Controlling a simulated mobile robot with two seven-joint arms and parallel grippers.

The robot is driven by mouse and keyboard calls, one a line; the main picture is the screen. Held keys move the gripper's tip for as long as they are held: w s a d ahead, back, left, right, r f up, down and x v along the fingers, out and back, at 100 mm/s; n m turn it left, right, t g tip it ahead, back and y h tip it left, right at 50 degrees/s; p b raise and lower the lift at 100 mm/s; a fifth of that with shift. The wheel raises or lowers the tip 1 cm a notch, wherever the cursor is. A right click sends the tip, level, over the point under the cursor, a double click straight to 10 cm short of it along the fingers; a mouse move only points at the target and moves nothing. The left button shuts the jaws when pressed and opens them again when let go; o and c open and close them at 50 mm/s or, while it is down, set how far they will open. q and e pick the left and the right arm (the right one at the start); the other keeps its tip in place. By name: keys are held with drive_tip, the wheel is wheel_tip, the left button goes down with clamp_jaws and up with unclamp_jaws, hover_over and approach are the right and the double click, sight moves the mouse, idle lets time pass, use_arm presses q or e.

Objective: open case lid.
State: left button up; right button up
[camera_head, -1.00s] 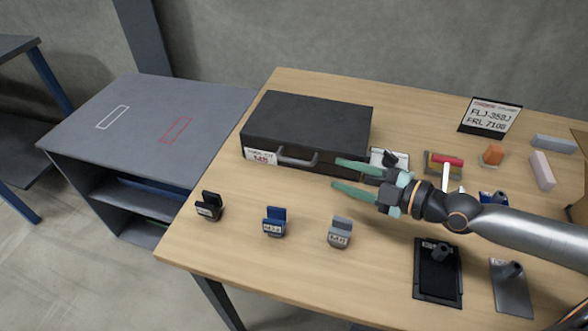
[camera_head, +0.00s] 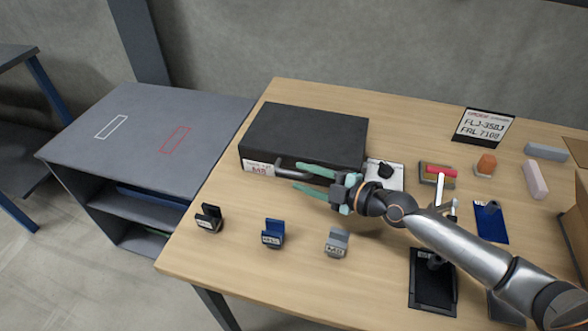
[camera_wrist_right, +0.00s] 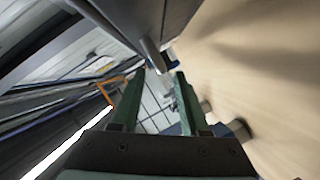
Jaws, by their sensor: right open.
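A dark grey case (camera_head: 305,130) lies at the back left of the table with its lid closed. Its handle (camera_head: 283,173) and a white label (camera_head: 258,168) are on the front side. My right gripper (camera_head: 297,176) is open at the front of the case, its green fingers pointing left beside the handle. The fingers partly cover the handle, and I cannot tell whether they touch it. In the right wrist view, the open fingers (camera_wrist_right: 158,76) have nothing clearly between them, and the grey case side (camera_wrist_right: 185,12) is close ahead. My left gripper is not in view.
Three small holders, black (camera_head: 208,218), blue (camera_head: 272,234) and grey (camera_head: 337,242), stand along the front. A sign (camera_head: 483,127), blocks and a cardboard box (camera_head: 575,200) are to the right. A grey shelf unit (camera_head: 150,125) adjoins the left.

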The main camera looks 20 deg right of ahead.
sight(295, 175)
drive_tip(key=shift+x, duration=1.7)
drive_tip(key=shift+c, duration=0.3)
clamp_jaws()
